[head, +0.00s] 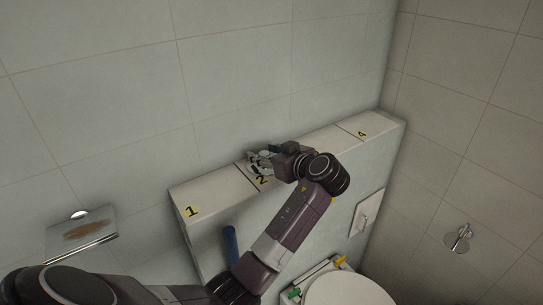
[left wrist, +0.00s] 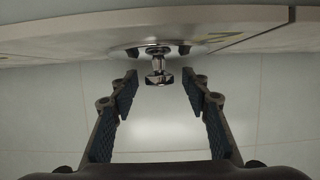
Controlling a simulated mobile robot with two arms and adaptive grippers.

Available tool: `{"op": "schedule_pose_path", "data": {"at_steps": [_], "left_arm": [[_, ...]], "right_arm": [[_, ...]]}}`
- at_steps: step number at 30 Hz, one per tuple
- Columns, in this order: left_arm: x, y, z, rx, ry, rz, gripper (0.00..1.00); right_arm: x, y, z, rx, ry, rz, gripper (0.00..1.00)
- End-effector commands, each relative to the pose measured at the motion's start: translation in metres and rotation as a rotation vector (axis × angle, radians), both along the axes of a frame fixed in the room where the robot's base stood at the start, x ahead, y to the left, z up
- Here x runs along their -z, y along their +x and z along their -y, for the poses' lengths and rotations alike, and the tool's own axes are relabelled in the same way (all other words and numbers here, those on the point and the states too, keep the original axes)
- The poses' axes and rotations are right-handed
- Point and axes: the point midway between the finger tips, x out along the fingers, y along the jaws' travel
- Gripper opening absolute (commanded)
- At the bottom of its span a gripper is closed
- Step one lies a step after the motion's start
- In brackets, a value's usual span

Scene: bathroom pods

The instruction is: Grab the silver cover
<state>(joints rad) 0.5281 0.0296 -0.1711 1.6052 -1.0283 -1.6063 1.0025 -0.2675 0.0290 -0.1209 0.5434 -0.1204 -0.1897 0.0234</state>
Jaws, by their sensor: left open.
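A shiny silver cover (left wrist: 158,78) with a knob-like handle and a flat round base shows in the left wrist view, at the edge of the pale ledge. My left gripper (left wrist: 160,92) is open, with one finger on each side of the handle and visible gaps to both. In the head view my left gripper (head: 262,162) is over the ledge by the label 2. There the cover is hard to tell apart from the fingers. My right gripper is not in view.
The pale ledge (head: 212,188) runs along the tiled wall, with yellow number labels. A silver paper holder (head: 82,232) is on the wall at left. The toilet (head: 348,288) is below, beside a flush plate (head: 367,212). A blue cylinder (head: 231,245) stands below the ledge.

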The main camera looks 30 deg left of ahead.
Motion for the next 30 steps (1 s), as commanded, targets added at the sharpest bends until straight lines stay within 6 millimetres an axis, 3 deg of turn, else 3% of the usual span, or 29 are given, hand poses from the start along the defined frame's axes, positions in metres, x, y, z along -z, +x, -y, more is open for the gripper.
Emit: {"op": "schedule_pose_path", "data": {"at_steps": [2,14,30], "left_arm": [[0.0002,-0.0001,0.0001,0.0,0.0,0.0,0.43],[-0.0003,-0.0002,0.0005,0.001,0.0,0.001,0.0],[-0.0056,0.0035,-0.008,0.002,0.0,0.003,0.0]], "right_arm": [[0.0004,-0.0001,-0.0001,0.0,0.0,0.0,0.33],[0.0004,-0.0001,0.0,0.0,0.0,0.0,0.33],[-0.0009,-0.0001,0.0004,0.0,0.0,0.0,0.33]]}}
